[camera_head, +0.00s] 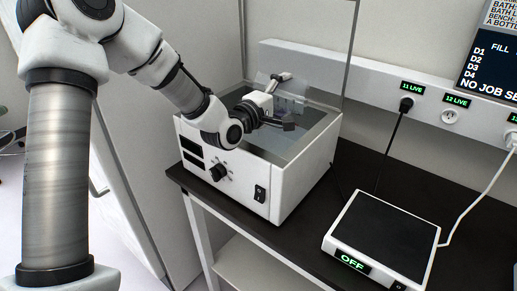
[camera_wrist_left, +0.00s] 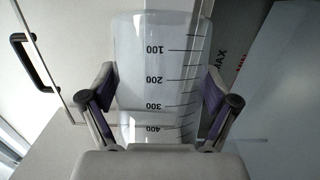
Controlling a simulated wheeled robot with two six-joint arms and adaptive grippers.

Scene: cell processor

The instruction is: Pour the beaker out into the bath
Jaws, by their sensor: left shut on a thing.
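My right gripper is out of view.
A hotplate (camera_head: 385,238) with a black top and an "OFF" display stands at the bench's front right. A power rail (camera_head: 350,78) with plugs and cords runs along the wall behind. The dark bench top (camera_head: 365,163) is clear between bath and hotplate.

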